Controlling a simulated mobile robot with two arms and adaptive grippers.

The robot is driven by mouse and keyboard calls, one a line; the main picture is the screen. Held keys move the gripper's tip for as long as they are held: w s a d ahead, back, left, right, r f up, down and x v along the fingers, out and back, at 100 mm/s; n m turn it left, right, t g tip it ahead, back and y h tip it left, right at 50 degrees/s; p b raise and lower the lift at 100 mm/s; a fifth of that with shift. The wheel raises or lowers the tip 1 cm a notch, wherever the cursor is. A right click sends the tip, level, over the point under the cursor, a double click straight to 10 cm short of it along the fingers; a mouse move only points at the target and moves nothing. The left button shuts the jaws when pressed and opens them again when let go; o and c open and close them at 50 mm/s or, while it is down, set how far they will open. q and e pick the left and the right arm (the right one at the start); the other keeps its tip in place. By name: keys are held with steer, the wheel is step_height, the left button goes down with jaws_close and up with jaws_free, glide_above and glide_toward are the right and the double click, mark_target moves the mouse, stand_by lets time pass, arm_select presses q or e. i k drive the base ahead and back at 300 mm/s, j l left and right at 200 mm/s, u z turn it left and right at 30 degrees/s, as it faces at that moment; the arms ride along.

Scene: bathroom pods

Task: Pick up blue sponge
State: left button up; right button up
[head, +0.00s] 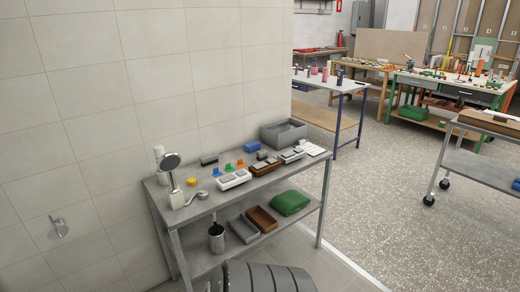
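A blue block that looks like the blue sponge (252,146) lies on the grey metal table (176,219), towards its back edge near the tiled wall. It sits left of a grey open bin (285,132). Neither of my grippers is in view, and nothing is seen touching the sponge.
The lower shelf holds a green cushion-like item (290,203). Open floor (420,245) lies to the right, before a wheeled cart (480,167).

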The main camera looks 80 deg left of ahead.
mark_target(251, 147)
steer(key=l+u, duration=0.1)
steer(key=u, duration=2.7)
steer(key=i+j, duration=0.1)
steer(key=l, duration=0.15)
